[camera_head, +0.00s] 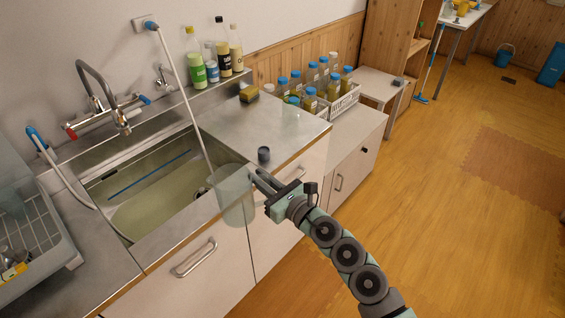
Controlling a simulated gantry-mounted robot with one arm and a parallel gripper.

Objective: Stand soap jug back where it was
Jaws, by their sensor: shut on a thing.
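The soap jug (232,203) is a pale, see-through jug with a handle on its right side. It looks upright, over or in front of the counter's front edge by the sink's right end; whether it touches anything is unclear. My gripper (261,183) comes from the lower right and is shut on the jug at its handle side. The fingers partly hide the handle. I cannot make out what is in the jug.
The sink (118,221) holds greenish liquid, and a long pale hose or rod (180,85) reaches into it. A small dark cup (263,154) stands close to the jug. Bottles (222,60) line the back ledge. A crate (343,103) of blue-capped jars is farther right.

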